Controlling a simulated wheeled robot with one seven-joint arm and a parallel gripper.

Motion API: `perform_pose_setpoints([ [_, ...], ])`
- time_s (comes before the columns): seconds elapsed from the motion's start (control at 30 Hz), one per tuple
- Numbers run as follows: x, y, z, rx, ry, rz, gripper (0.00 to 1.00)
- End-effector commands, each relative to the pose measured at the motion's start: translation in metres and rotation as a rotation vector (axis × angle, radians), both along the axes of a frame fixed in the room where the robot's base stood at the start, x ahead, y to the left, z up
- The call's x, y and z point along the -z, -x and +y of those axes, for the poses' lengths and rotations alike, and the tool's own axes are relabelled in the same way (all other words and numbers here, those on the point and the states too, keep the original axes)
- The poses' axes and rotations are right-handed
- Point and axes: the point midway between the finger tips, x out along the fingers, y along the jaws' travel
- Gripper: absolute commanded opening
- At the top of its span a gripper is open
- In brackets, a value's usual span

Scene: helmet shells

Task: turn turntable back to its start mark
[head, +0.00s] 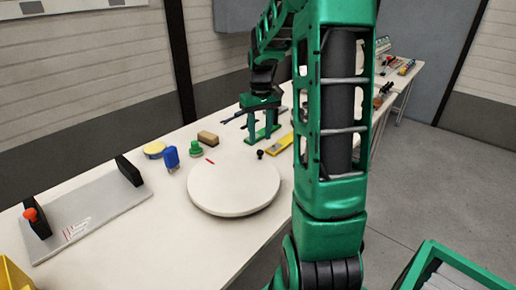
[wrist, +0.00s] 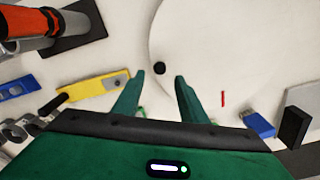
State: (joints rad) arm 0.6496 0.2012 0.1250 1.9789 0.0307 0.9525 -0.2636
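The turntable (head: 233,190) is a round white disc lying on the bench; part of it also fills the upper right of the wrist view (wrist: 240,45). A small black knob (head: 260,154) stands at its far rim, and it shows in the wrist view (wrist: 160,68) just inside the disc's edge. A short red mark (head: 210,161) lies at the rim to the left of the knob; whether it is on the disc or the bench is unclear. It also shows in the wrist view (wrist: 222,99). My gripper (wrist: 160,75) is open and empty, pointing down beyond the knob, apart from it.
A yellow bar (head: 280,144) lies right of the knob. A green knobbed piece (head: 195,148), a blue piece (head: 169,158), a brown block (head: 207,138) and a yellow round item (head: 154,149) sit behind the disc. A grey plate fixture (head: 85,212) stands left. Bench before the disc is clear.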

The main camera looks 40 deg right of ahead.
Motion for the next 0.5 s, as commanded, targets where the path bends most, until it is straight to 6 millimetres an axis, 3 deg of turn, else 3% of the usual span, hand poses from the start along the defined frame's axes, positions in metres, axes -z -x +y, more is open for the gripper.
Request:
perform_pose_setpoints([
  [0.23,0.04,0.001,0.0,0.002,-0.001,0.003,0.38],
  [0.5,0.057,0.0,0.0,0.002,0.001,-0.001,0.38],
])
